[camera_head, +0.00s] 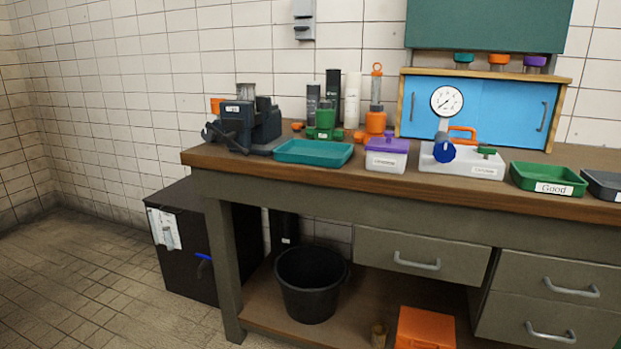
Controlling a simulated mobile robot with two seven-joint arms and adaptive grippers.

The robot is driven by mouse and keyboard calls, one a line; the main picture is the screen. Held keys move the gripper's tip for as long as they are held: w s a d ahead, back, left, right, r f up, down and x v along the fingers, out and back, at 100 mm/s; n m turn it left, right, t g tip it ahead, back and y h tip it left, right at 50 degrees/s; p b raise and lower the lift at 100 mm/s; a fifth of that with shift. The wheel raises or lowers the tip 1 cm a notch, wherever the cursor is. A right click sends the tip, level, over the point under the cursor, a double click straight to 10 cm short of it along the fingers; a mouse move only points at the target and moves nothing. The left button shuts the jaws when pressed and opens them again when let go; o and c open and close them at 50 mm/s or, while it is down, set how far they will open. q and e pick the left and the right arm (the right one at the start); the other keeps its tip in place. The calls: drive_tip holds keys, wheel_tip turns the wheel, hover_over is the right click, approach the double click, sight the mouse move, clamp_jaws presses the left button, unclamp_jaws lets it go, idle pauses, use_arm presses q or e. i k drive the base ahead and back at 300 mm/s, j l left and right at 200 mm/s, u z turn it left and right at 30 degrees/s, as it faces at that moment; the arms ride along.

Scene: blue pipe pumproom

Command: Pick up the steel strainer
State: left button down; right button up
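I cannot pick out the steel strainer with certainty. A small grey metallic cylinder (247,91) stands upright at the top of the dark vise (252,125) on the left end of the workbench. It may be the strainer, but it is too small to tell. Its lower part is hidden by the vise. Neither of my grippers shows in the head view.
The wooden workbench (330,177) carries a teal tray (313,152), a purple-lidded box (387,155), a white unit with a gauge (463,160) and a green tray (547,180). A black bucket (311,285) stands below. The floor at left is clear.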

sight(246, 91)
drive_tip(key=i+l+u, duration=0.15)
drive_tip(key=l+u, duration=0.4)
drive_tip(key=l, duration=0.3)
drive_tip(key=i+l+u, duration=0.1)
drive_tip(key=l+u, duration=0.2)
drive_tip(key=l, duration=0.15)
drive_tip(key=i+j+z, duration=0.25)
drive_tip(key=i, duration=0.2)
drive_tip(key=i+j+z, duration=0.25)
drive_tip(key=i+j, duration=0.2)
